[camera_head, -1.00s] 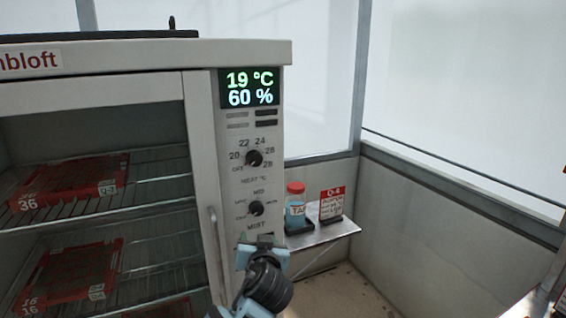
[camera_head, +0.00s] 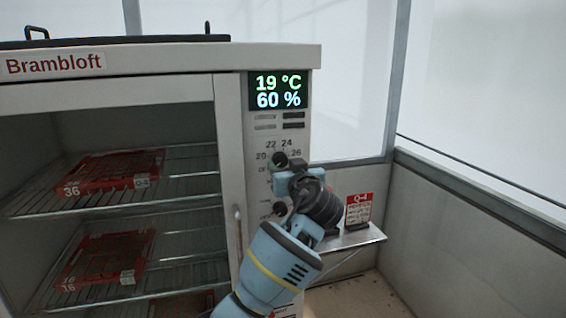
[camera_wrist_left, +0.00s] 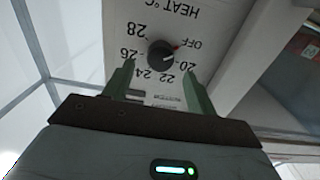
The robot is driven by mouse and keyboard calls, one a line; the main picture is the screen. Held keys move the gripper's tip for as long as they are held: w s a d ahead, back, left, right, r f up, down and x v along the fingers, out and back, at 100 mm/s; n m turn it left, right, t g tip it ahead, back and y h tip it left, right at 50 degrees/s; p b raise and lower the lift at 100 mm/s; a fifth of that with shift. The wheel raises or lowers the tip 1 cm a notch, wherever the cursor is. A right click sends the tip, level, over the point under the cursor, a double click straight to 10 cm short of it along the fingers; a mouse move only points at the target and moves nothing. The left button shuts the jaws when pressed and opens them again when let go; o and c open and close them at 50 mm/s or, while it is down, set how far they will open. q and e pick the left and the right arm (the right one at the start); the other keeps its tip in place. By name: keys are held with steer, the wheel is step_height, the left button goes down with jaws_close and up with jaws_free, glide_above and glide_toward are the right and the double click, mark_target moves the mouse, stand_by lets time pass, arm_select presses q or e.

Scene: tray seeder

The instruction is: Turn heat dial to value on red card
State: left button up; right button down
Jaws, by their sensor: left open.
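The black heat dial (camera_head: 280,160) is on the white control panel, ringed by printed numbers 20 to 28 and OFF. In the left wrist view the dial (camera_wrist_left: 160,53) appears upside down, its red mark pointing towards OFF. My left gripper (camera_wrist_left: 158,68) is open, its two fingers on either side of the dial; I cannot tell if they touch it. In the head view my left gripper (camera_head: 290,172) covers the panel just below the dial. The red card (camera_head: 358,210) stands on the side shelf; its small print is unreadable. My right gripper is out of view.
A display (camera_head: 278,91) reads 19 °C and 60 %. The lower dial (camera_head: 280,208) is partly behind my arm. A vertical door handle (camera_head: 238,235) stands left of the panel. Red trays (camera_head: 110,172) sit on wire shelves in the cabinet. The side shelf (camera_head: 362,238) juts out at right.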

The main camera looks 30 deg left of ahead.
mark_target(282, 160)
arm_select(q)
steer(key=x, duration=0.3)
steer(key=shift+w+a, duration=0.2)
